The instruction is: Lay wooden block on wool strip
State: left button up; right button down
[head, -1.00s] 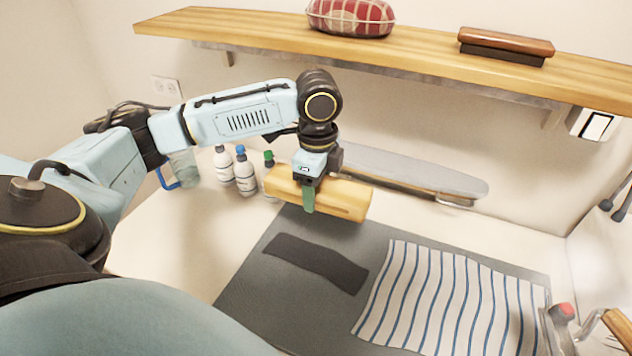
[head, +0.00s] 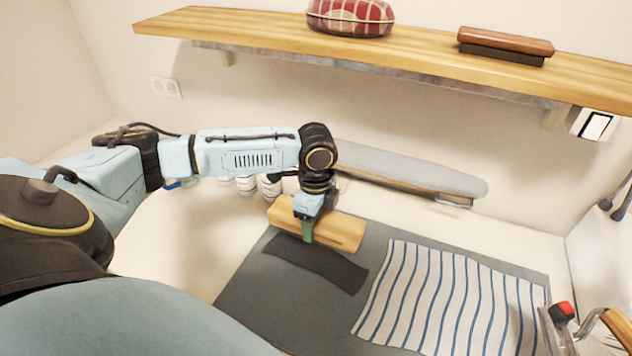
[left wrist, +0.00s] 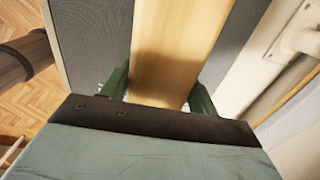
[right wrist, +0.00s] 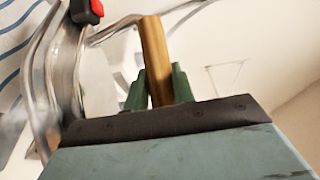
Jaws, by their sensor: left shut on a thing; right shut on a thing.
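The wooden block (head: 340,232) is pale yellow and long. My left gripper (head: 307,228) is shut on it, with its fingers on either side of the block, which also fills the middle of the left wrist view (left wrist: 178,45). The block is just behind the dark wool strip (head: 318,264), which lies flat on the grey mat, and hides part of its far edge. I cannot tell whether they touch. My right gripper (right wrist: 158,88) is shut on a wooden handle (right wrist: 156,55) joined to a metal frame with a red knob.
A blue-striped cloth (head: 450,300) lies on the grey mat (head: 265,310), right of the strip. A narrow padded board (head: 410,170) and several bottles (head: 247,183) stand behind. A wooden shelf (head: 420,48) with a plaid cushion (head: 350,17) and a brush (head: 505,44) hangs above.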

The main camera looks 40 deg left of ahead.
pick_arm(q)
jog(key=shift+f, duration=0.6)
pick_arm(e)
jog(key=shift+r, duration=0.6)
pick_arm(q)
jog(key=o, duration=1.3)
jog(key=shift+r, duration=0.5)
pick_arm(e)
jog(key=shift+f, duration=0.25)
pick_arm(q)
notch_tip(320, 180, up, 12)
jog(key=shift+r, duration=0.1)
